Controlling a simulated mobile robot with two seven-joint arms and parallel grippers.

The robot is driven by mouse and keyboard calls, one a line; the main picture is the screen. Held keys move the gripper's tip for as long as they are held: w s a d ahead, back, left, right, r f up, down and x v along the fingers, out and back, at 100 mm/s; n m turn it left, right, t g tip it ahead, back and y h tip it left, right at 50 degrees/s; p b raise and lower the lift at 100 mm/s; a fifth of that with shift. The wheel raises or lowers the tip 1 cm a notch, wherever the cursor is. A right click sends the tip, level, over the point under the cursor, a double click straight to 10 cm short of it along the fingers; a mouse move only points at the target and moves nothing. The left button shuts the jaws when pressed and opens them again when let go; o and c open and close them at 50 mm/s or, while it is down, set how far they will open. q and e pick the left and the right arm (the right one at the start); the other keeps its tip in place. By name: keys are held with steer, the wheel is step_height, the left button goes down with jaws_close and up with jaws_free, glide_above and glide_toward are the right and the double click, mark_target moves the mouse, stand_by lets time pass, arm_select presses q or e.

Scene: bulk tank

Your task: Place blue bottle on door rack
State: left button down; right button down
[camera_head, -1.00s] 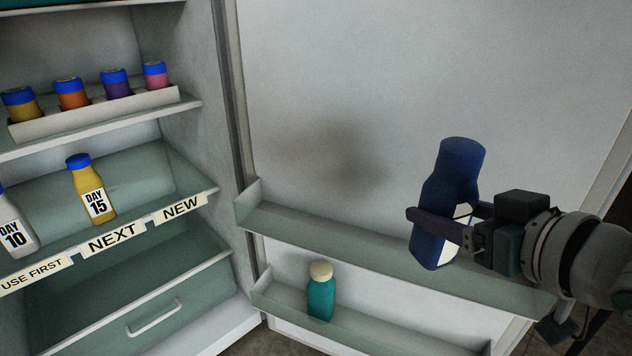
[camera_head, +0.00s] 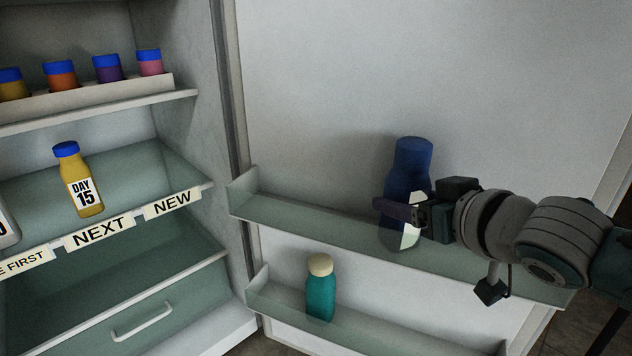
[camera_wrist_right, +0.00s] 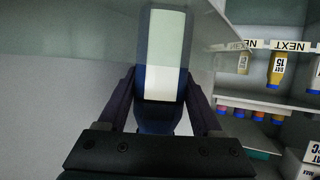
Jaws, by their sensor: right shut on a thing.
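The blue bottle (camera_head: 410,165) is dark blue with a white label and stands close to upright at the upper door rack (camera_head: 310,217). My right gripper (camera_head: 400,211) is shut around its lower part from the right. In the right wrist view the bottle (camera_wrist_right: 162,60) sits between the two fingers of my right gripper (camera_wrist_right: 165,100), its pale label facing the camera. The bottle's lower end overlaps the rack's front wall in the head view; whether it touches the rack floor I cannot tell. My left gripper is not in view.
A teal bottle with a cream cap (camera_head: 320,290) stands in the lower door rack (camera_head: 270,303). The fridge shelves at left hold a yellow DAY 15 bottle (camera_head: 80,180) and several small jars (camera_head: 107,70). The upper rack is empty left of the blue bottle.

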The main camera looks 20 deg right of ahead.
steer(key=shift+r, duration=0.1)
steer(key=shift+c, duration=1.7)
jaws_free()
